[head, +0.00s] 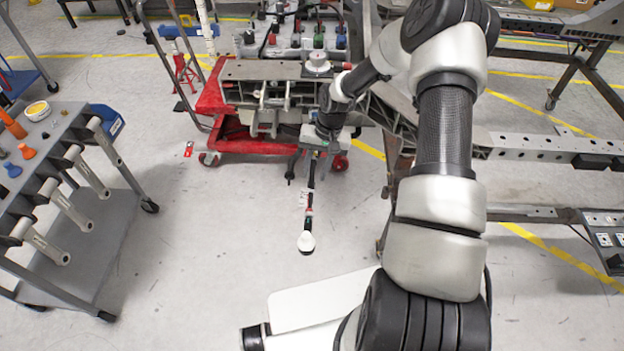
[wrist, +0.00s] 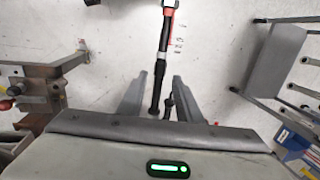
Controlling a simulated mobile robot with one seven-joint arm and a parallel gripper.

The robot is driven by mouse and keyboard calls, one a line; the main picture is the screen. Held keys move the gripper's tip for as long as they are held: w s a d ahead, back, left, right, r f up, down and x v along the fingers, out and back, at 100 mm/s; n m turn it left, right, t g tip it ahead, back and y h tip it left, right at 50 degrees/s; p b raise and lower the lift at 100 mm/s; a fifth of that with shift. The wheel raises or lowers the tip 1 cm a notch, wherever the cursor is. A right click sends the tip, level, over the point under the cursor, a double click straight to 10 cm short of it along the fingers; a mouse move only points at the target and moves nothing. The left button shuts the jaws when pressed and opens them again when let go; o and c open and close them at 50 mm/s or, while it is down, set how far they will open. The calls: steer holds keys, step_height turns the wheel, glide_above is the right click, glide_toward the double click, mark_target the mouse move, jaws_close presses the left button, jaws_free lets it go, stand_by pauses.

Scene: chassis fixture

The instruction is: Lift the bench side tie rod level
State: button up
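The tie rod (head: 309,185) is a thin black rod with white and red bands and a rounded white end. In the head view it extends from under my gripper (head: 311,165) toward the front, its white end nearest. In the wrist view the rod (wrist: 162,60) runs from the top edge down between the two grey fingers of my gripper (wrist: 162,75). The fingers are apart, with a gap on both sides of the rod, so it is not clamped.
The chassis fixture (head: 268,72) with a red base (head: 250,140) stands behind my gripper. A grey tool cart (head: 100,235) is at the left. A perforated metal rail (head: 540,146) lies at the right. The floor (head: 200,260) between the cart and the rod is clear.

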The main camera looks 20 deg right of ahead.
steer(key=v, duration=1.2)
steer(key=s+a+r+n+t+h+p, duration=0.15)
steer(key=s+r, duration=0.25)
steer(key=r, duration=0.5)
steer(key=s+a+r+n+t+h+p, duration=0.1)
steer(key=s+a+r, duration=0.15)
steer(key=r, duration=0.75)
steer(key=s+a+r+n+t+h+p, duration=0.15)
steer(key=s+r, duration=0.25)
steer(key=r, duration=0.5)
steer(key=s+r+p, duration=0.1)
steer(key=s+r, duration=0.2)
steer(key=s, duration=0.5)
steer(key=s+r+t+y+p, duration=0.1)
steer(key=s+r+p, duration=0.1)
steer(key=s, duration=0.6)
steer(key=shift+r+t+y, duration=0.3)
steer(key=shift+r, duration=0.4)
steer(key=shift+a, duration=0.15)
